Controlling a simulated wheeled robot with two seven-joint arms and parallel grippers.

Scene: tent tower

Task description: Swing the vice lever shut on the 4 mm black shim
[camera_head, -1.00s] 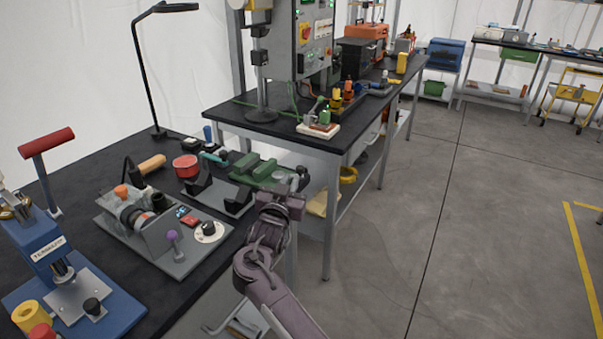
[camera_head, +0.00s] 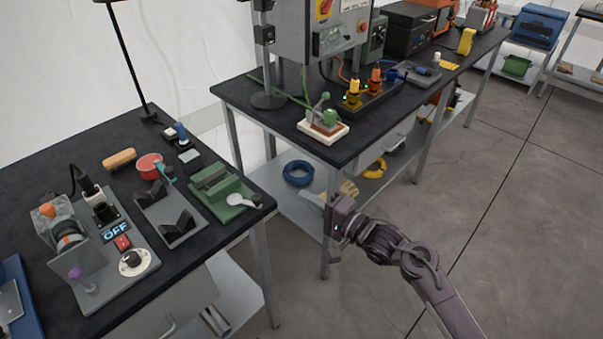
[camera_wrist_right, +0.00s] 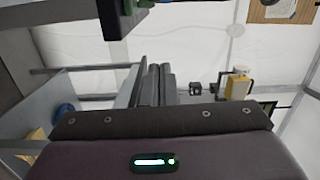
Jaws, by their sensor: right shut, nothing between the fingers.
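The green vice (camera_head: 222,189) sits at the right end of the near bench in the head view. Its grey lever (camera_head: 246,201) lies at the vice's front right corner, pointing right toward the bench edge. I cannot make out the black shim between the jaws at this size. My right gripper (camera_head: 332,206) is off to the right of the vice, clear of the lever, over the gap beside the second bench. Its fingers (camera_wrist_right: 160,72) are shut and empty in the right wrist view. My left gripper is not in view.
Left of the vice are a dark V-block tray (camera_head: 170,218), a red round tin (camera_head: 149,166) and a control unit (camera_head: 120,262) reading OFF. The second bench (camera_head: 240,95) holds a small clamp fixture (camera_head: 323,126) near its corner. Open floor lies to the right.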

